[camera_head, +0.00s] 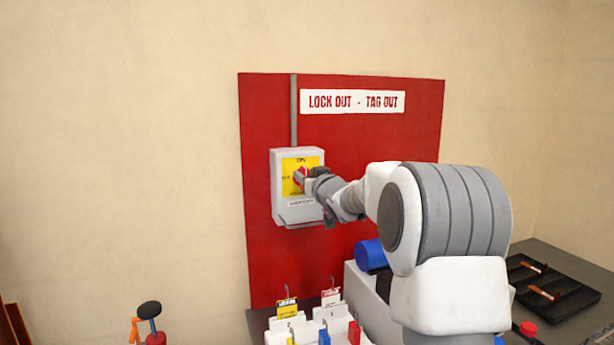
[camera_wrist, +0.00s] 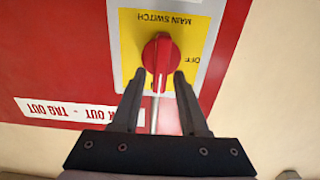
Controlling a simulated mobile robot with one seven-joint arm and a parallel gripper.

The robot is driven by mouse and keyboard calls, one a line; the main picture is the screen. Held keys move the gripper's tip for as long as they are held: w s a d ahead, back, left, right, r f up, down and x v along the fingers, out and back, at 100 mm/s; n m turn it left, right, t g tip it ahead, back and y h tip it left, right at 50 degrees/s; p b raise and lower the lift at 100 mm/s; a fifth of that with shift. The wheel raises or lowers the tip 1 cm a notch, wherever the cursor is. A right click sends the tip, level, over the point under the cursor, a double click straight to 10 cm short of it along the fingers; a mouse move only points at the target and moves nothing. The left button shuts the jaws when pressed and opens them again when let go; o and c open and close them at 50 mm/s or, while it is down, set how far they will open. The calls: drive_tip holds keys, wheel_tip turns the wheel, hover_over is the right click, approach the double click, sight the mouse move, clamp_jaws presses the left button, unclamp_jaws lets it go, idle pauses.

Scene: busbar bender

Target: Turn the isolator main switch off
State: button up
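The isolator main switch (camera_head: 284,205) is a grey box with a yellow face plate on the red board. Its red rotary knob (camera_wrist: 158,50) shows in the wrist view, which is upside down, with its grip bar upright in the picture. The word OFF is to the right of the knob there, with MAIN SWITCH above it. In the head view, ON is at the top of the plate. My gripper (camera_wrist: 159,74) is open, one finger on each side of the knob's near part, with visible gaps. In the head view my gripper (camera_head: 308,175) partly hides the knob.
The red lock-out board (camera_head: 345,140) is on a beige wall. Below it stand a white rack (camera_head: 300,334) with tags and coloured padlocks, and a blue cylinder (camera_head: 370,255). A black tray (camera_head: 560,297) lies at the right. The wall left of the board is clear.

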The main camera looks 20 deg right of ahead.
clamp_jaws()
drive_tip(key=shift+f+n+b, duration=0.1)
drive_tip(key=shift+n+b, duration=0.2)
drive_tip(key=shift+a+f+n+b, duration=0.3)
drive_tip(key=shift+n+b, duration=1.35)
drive_tip(key=shift+n, duration=1.2)
drive_tip(key=shift+a+f+n+b, duration=0.25)
drive_tip(key=shift+n+b, duration=1.4)
drive_tip(key=shift+n, duration=1.25)
drive_tip(key=shift+a+f+n+b, duration=0.3)
drive_tip(key=shift+n+b, duration=1.35)
drive_tip(key=shift+n, duration=1.2)
drive_tip(key=shift+o, duration=1)
unclamp_jaws()
drive_tip(key=shift+s+r, duration=0.1)
